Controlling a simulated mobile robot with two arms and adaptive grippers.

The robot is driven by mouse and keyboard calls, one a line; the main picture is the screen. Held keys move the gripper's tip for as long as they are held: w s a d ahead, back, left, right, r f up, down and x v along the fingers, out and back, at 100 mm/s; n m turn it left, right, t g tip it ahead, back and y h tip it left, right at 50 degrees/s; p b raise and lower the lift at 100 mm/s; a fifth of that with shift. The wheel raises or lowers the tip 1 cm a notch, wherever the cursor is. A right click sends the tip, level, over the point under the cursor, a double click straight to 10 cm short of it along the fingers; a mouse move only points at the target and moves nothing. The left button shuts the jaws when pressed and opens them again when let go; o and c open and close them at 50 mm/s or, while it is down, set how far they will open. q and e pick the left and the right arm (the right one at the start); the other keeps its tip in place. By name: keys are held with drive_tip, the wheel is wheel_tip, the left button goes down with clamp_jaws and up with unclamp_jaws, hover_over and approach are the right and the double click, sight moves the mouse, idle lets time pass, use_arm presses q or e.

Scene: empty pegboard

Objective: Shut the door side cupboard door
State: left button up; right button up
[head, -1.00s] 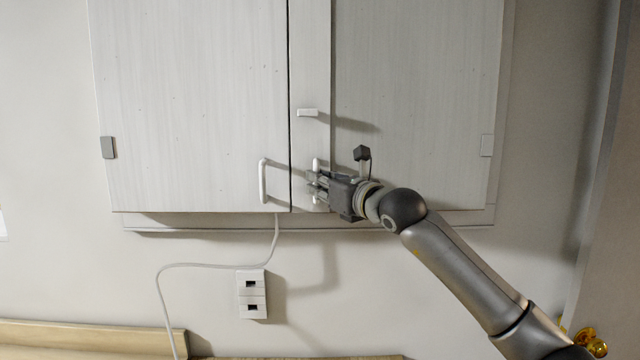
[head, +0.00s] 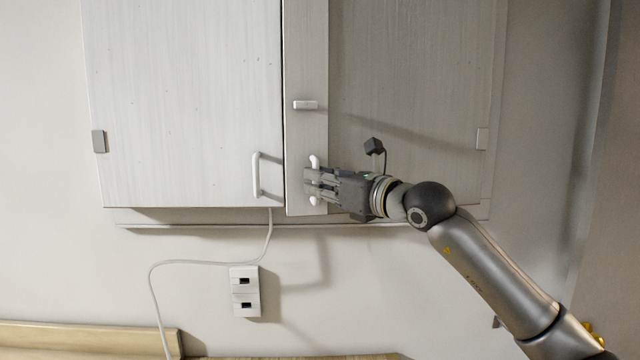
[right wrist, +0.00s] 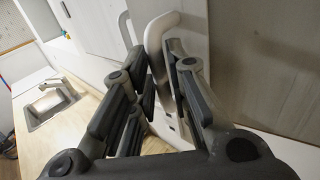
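The right-hand cupboard door (head: 410,70) has a paler strip along its left edge, whose bottom sits slightly lower than the left door's bottom in the head view. I cannot tell exactly how far it is open. A white vertical handle (head: 315,161) is on that strip, and it also shows in the right wrist view (right wrist: 155,40). My right gripper (head: 308,187) is at this handle. Its fingers (right wrist: 160,75) converge on both sides of it and look closed on it, hiding its middle. My left gripper is not in view.
The left cupboard door (head: 185,100) has its own white handle (head: 256,176) just left of my right gripper. A white outlet (head: 245,291) with a cable is below. A sink (right wrist: 45,105) and counter show in the right wrist view.

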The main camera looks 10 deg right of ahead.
drive_tip(key=shift+o, duration=1.1)
drive_tip(key=v, duration=1.2)
drive_tip(key=shift+f, duration=0.1)
